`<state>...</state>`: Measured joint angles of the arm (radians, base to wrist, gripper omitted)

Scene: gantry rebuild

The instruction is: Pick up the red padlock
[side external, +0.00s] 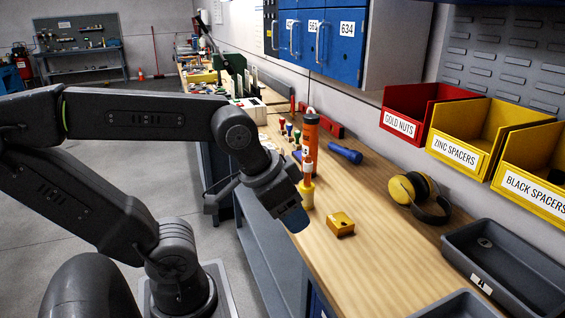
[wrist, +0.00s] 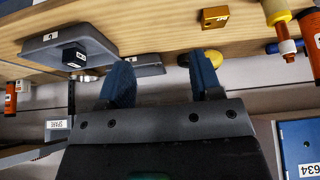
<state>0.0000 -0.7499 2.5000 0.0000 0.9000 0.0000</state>
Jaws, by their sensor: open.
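No red padlock shows clearly. In the side external view, a small red item (side external: 333,130) lies on the bench behind the orange cylinder, partly hidden, and I cannot tell if it is the padlock. A pale loop (side external: 310,110) shows just above the cylinder. My gripper (side external: 293,218) is over the bench's front edge, left of a yellow block (side external: 341,224). In the wrist view my gripper (wrist: 163,83) has its two blue fingers apart with nothing between them. I see no red padlock in the wrist view.
An orange cylinder (side external: 310,133) and a yellow-and-red tool (side external: 306,192) stand near my gripper. A blue cylinder (side external: 346,154), earmuffs (side external: 408,188) and a grey tray (side external: 457,241) are on the bench. Bare wood (side external: 375,262) lies right of the yellow block. Wall bins (side external: 457,147) hang above.

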